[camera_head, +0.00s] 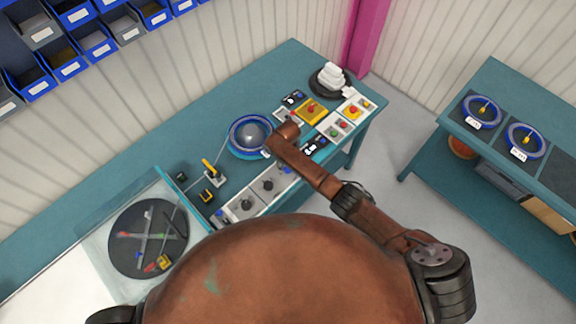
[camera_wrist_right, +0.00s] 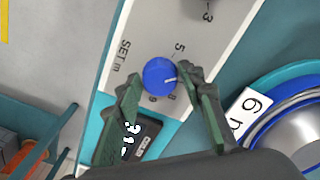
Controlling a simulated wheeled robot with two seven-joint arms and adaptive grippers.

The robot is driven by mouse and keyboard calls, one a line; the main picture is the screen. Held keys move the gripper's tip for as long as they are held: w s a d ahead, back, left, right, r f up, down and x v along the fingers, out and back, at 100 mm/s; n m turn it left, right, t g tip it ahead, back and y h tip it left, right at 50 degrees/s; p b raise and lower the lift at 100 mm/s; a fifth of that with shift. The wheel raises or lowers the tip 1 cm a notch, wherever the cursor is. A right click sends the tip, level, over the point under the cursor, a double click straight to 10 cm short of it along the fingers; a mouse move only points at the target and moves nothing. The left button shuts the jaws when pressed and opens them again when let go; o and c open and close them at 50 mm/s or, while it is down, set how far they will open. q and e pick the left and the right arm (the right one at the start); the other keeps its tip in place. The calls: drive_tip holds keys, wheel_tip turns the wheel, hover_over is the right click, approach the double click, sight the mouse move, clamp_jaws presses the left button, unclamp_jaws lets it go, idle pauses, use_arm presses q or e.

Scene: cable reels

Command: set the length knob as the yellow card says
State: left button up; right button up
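In the right wrist view a blue knob (camera_wrist_right: 158,76) sits on a light panel (camera_wrist_right: 140,42) marked "SET m", with several numbers around it. Its white pointer line points right, between the 5 and the 8. My right gripper (camera_wrist_right: 160,80) is open, one finger on either side of the knob, with small gaps showing. In the head view the blue knob (camera_head: 287,169) sits at the panel's end, and my right forearm reaches over the bench nearby. My left gripper is not in view.
A cable reel (camera_head: 241,147) stands beside the panel. A dark display (camera_wrist_right: 141,136) is close below the knob. Black knobs (camera_head: 245,204) sit further along the panel. A button box (camera_head: 345,121) and a round dark disc (camera_head: 125,262) are also on the bench.

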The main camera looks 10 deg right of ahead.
drive_tip(key=shift+o, duration=1.1)
wheel_tip(320, 180, up, 12)
drive_tip(key=shift+f, duration=0.1)
